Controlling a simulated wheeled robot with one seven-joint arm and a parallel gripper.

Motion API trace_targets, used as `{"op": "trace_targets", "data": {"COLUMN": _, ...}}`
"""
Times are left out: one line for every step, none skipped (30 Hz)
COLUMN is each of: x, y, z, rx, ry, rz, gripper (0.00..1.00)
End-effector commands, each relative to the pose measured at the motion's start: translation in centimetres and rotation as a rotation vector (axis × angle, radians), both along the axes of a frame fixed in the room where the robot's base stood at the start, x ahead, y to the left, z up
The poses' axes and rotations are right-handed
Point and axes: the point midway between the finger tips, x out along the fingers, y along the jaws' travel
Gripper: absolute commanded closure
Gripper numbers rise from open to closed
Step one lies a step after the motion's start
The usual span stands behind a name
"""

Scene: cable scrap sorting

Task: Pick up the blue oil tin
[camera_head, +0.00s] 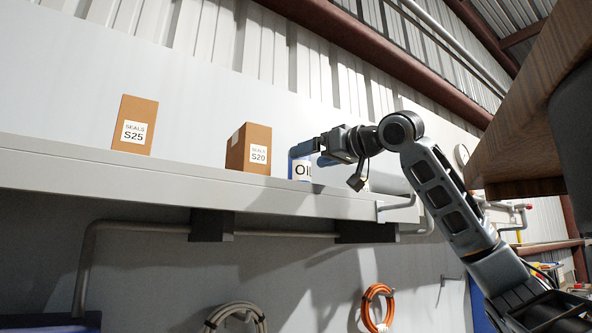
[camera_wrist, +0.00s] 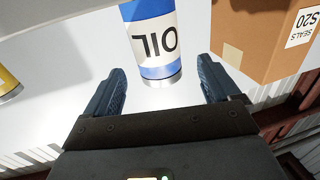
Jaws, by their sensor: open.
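The blue oil tin (camera_head: 302,168) stands on the shelf in the head view, partly hidden behind my gripper (camera_head: 312,153). It is blue with a white band marked OIL. In the wrist view the tin (camera_wrist: 152,42) appears upside down, ahead of my gripper (camera_wrist: 163,92) and in line with the space between the fingers. The two dark blue fingers are spread apart with nothing between them. The tin's near end lies just beyond or about level with the fingertips; I cannot tell the exact gap.
A cardboard box marked S20 (camera_head: 249,148) stands left of the tin; it shows close to a finger in the wrist view (camera_wrist: 262,45). Another box marked S25 (camera_head: 135,124) stands farther left on the grey shelf (camera_head: 150,176). A yellow tin (camera_wrist: 8,84) is on the tin's other side.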

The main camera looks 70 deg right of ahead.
Motion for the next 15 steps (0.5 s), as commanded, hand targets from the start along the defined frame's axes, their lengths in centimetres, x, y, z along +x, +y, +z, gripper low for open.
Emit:
{"op": "trace_targets", "data": {"x": 0.5, "y": -0.2, "z": 0.1, "rx": 0.001, "ry": 0.002, "rz": -0.001, "gripper": 0.11}}
{"op": "trace_targets", "data": {"x": 0.7, "y": -0.3, "z": 0.1, "rx": 0.001, "ry": 0.002, "rz": -0.001, "gripper": 0.11}}
{"op": "trace_targets", "data": {"x": 1.1, "y": -0.5, "z": 0.2, "rx": 0.001, "ry": 0.002, "rz": -0.001, "gripper": 0.11}}
{"op": "trace_targets", "data": {"x": 1.5, "y": -0.7, "z": 0.1, "rx": 0.001, "ry": 0.003, "rz": -0.001, "gripper": 0.11}}
{"op": "trace_targets", "data": {"x": 1.9, "y": -0.9, "z": 0.2, "rx": 0.001, "ry": 0.003, "rz": -0.001, "gripper": 0.11}}
{"op": "trace_targets", "data": {"x": 2.5, "y": -1.1, "z": 0.1, "rx": 0.001, "ry": 0.004, "rz": -0.001, "gripper": 0.11}}
{"op": "trace_targets", "data": {"x": 2.9, "y": -1.2, "z": 0.1, "rx": 0.001, "ry": 0.002, "rz": -0.001, "gripper": 0.11}}
{"op": "trace_targets", "data": {"x": 3.3, "y": -1.4, "z": 0.0, "rx": 0.001, "ry": 0.003, "rz": -0.001, "gripper": 0.11}}
{"op": "trace_targets", "data": {"x": 3.8, "y": -1.6, "z": 0.0, "rx": 0.001, "ry": 0.001, "rz": 0.000, "gripper": 0.11}}
{"op": "trace_targets", "data": {"x": 4.2, "y": -1.7, "z": 0.0, "rx": 0.001, "ry": 0.001, "rz": 0.000, "gripper": 0.11}}
{"op": "trace_targets", "data": {"x": 4.4, "y": -1.8, "z": -0.1, "rx": 0.002, "ry": 0.002, "rz": 0.000, "gripper": 0.11}}
{"op": "trace_targets", "data": {"x": 4.7, "y": -1.9, "z": -0.1, "rx": 0.001, "ry": 0.001, "rz": 0.001, "gripper": 0.11}}
{"op": "trace_targets", "data": {"x": 4.8, "y": -1.9, "z": -0.1, "rx": 0.000, "ry": 0.000, "rz": 0.001, "gripper": 0.11}}
{"op": "trace_targets", "data": {"x": 5.0, "y": -1.9, "z": -0.2, "rx": 0.000, "ry": 0.000, "rz": 0.001, "gripper": 0.11}}
{"op": "trace_targets", "data": {"x": 5.0, "y": -2.0, "z": -0.2, "rx": 0.000, "ry": 0.000, "rz": 0.001, "gripper": 0.11}}
